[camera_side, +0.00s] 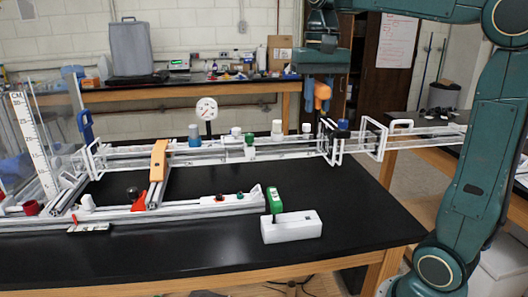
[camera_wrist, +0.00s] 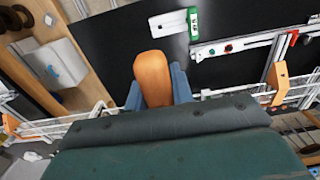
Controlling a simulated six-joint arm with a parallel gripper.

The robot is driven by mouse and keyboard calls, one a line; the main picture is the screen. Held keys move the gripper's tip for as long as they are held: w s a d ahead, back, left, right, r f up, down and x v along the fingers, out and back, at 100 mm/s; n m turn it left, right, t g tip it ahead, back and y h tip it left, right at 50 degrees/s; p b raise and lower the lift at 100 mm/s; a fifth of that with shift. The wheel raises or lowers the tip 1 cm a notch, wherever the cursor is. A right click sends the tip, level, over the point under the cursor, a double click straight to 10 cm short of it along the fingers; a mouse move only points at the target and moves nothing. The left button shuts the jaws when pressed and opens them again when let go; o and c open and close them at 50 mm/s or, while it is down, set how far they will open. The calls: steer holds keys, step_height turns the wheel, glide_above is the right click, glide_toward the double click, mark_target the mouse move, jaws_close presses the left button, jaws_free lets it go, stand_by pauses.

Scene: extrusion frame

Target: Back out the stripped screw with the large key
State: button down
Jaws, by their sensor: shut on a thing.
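My gripper (camera_side: 318,84) is high above the right part of the frame in the side view, shut on an orange-handled tool (camera_side: 322,97). In the wrist view the orange handle (camera_wrist: 152,74) sits between the two blue fingers; its shaft and tip cannot be made out. A green-handled key (camera_side: 273,203) stands upright in a white block (camera_side: 292,228) on the black table, below and left of my gripper. On the near rail left of the block sit a red screw head (camera_side: 219,198) and a small dark-green one (camera_side: 240,195). I cannot tell which screw is stripped.
The extrusion frame's long rear rail (camera_side: 270,151) carries several knobs and caps. An orange crosspiece (camera_side: 158,161) joins the rails at left. A round dial gauge (camera_side: 207,109) stands behind. The black table (camera_side: 360,215) is clear to the right of the white block.

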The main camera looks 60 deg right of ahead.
steer(key=shift+w, duration=0.15)
steer(key=w+a+f+n, duration=0.2)
steer(key=w+f, duration=0.5)
steer(key=w, duration=0.5)
steer(key=w+a+f+n, duration=0.3)
steer(key=w+a+f, duration=0.2)
steer(key=w+f, duration=0.3)
steer(key=w, duration=0.4)
steer(key=shift+a, duration=0.25)
steer(key=shift+f, duration=0.15)
steer(key=shift+f, duration=2.7)
steer(key=shift+f, duration=0.65)
steer(key=shift+n, duration=0.3)
